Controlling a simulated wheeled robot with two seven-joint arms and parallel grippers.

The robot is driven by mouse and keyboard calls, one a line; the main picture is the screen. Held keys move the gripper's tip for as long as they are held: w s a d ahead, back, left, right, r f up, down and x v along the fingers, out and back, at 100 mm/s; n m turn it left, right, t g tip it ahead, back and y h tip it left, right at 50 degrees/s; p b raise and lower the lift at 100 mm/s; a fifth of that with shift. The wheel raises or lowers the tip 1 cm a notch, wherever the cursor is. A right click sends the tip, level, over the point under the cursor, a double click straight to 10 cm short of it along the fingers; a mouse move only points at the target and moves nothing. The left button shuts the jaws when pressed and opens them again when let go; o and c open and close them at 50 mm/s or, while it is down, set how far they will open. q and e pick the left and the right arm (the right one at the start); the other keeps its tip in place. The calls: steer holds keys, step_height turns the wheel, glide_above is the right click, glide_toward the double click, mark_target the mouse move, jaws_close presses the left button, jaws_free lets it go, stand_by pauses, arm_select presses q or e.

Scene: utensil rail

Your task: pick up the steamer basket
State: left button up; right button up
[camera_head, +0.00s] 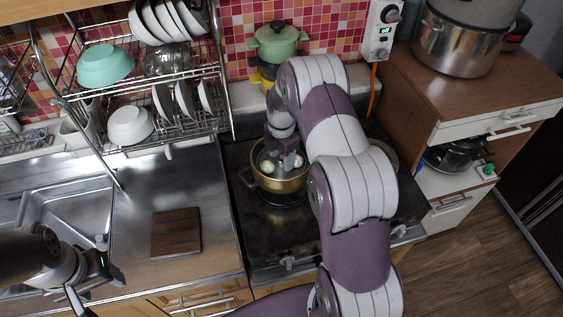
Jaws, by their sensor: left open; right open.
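A gold-coloured pot (280,184) stands on the stove, with small pale and reddish pieces inside it. I cannot make out a separate steamer basket; one may be inside this pot, partly hidden by my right gripper. My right gripper (284,161) points down at the pot's opening, above or just inside the rim, with its jaws open. How its fingers sit against the contents is too small to tell. My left gripper (97,286) is open and empty at the lower left, near the sink and far from the pot.
A dish rack (190,131) with bowls and plates stands at the back left. A wooden board (176,232) lies on the steel counter. A green lidded pot (277,45) is behind the stove. A cabinet (490,85) with a large steel pot (455,45) stands right of my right arm.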

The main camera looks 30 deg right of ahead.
steer(key=shift+a, duration=0.1)
steer(key=c, duration=0.3)
jaws_close()
steer(key=shift+r, duration=0.15)
step_height(320, 180, up, 9)
steer(key=b, duration=0.2)
step_height(320, 180, up, 5)
steer(key=p, duration=0.4)
glide_above(281, 158)
